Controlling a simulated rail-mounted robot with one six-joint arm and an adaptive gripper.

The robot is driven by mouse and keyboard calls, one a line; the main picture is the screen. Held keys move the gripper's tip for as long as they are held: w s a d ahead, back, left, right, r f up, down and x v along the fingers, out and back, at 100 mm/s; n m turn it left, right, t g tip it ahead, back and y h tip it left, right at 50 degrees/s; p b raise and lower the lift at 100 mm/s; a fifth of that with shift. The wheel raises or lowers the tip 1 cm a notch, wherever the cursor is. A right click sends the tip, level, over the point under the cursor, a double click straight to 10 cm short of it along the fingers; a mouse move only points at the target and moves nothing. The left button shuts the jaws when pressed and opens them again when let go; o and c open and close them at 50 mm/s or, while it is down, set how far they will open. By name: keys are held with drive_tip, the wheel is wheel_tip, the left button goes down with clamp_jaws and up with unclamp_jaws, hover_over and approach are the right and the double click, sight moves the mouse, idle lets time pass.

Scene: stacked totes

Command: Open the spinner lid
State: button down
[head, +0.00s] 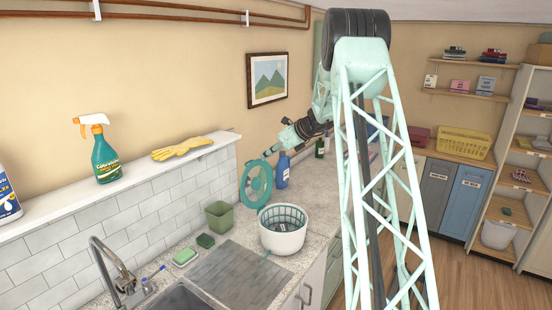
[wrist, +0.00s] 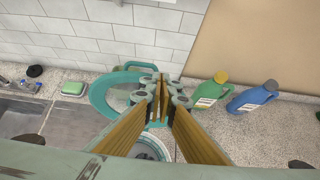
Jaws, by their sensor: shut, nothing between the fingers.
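The spinner is a white bowl (head: 283,239) with a dark-slatted basket inside, standing on the counter. Its teal ring-shaped lid (head: 246,190) is raised steeply at the bowl's back left side, and the bowl's mouth is uncovered. In the wrist view the lid (wrist: 98,100) shows left of and behind the fingers, partly hidden by them. My gripper (head: 268,155) is shut and empty at the lid's upper right edge; I cannot tell whether it touches. In the wrist view my gripper (wrist: 162,92) has its fingers together. The bowl is mostly hidden there.
The sink and tap (head: 118,270) are at front left. The tiled wall is close behind.

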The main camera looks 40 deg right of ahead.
drive_tip(key=shift+w+a, duration=0.3)
drive_tip(key=shift+w, duration=0.5)
drive_tip(key=shift+s, duration=0.2)
drive_tip(key=s+d+r+b, duration=0.1)
drive_tip(key=s+r, duration=0.2)
drive_tip(key=r, duration=0.7)
drive_tip(key=shift+s+d+r, duration=0.15)
drive_tip(key=shift+s+r, duration=0.2)
idle(0.6)
